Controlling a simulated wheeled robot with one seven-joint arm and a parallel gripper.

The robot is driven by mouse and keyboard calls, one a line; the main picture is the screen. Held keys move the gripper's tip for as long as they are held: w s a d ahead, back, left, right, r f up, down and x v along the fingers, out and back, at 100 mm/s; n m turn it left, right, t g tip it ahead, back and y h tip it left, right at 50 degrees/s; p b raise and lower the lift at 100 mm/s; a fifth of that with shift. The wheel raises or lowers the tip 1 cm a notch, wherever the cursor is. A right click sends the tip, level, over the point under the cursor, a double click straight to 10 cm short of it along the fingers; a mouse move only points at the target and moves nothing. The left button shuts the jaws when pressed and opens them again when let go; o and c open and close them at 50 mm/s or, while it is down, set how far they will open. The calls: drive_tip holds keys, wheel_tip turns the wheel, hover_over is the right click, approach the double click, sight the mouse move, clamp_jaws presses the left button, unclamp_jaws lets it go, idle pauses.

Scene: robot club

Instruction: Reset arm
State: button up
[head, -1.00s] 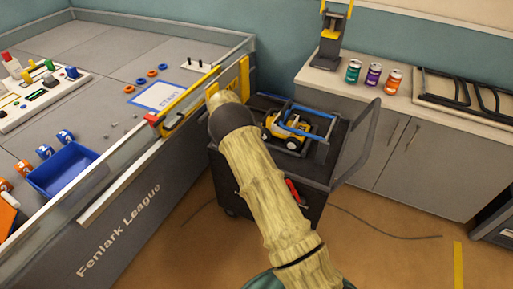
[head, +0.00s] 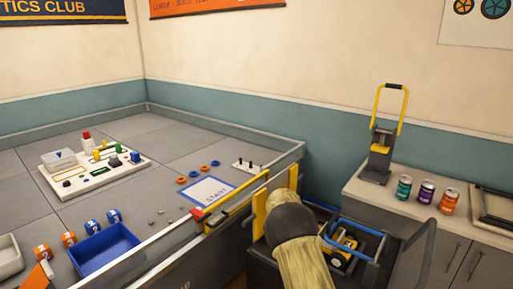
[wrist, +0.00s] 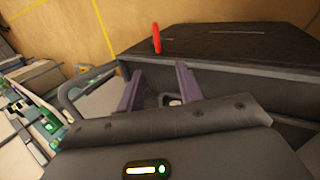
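My arm, in a tan sleeve with a dark joint, rises from the bottom of the head view in front of the cart. My gripper is hidden behind it there. In the wrist view my gripper (wrist: 161,88) shows two purple-grey fingers standing apart, with no held object visible between them. The dark cart (head: 262,268) stands beside the field table, partly covered by my arm. A yellow toy vehicle (head: 340,262) with a blue bar frame (head: 362,252) is on it.
A counter (head: 375,200) at right holds a yellow-handled device (head: 380,150) and cans: green (head: 404,188), purple (head: 426,191), orange (head: 449,201).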

drive_tip(key=s+a+r+n+t+y, duration=0.1)
drive_tip(key=s+r+n+t+y, duration=0.3)
drive_tip(key=s, duration=0.9)
drive_tip(key=s+r+n+t, duration=0.2)
drive_tip(key=s+r, duration=0.4)
drive_tip(key=s, duration=0.7)
drive_tip(key=w+p+v, duration=0.3)
drive_tip(key=p+v, duration=1.1)
drive_tip(key=p, duration=0.1)
drive_tip(key=shift+s+r+n, duration=0.2)
drive_tip(key=shift+r+n, duration=0.1)
drive_tip(key=shift+r, duration=0.25)
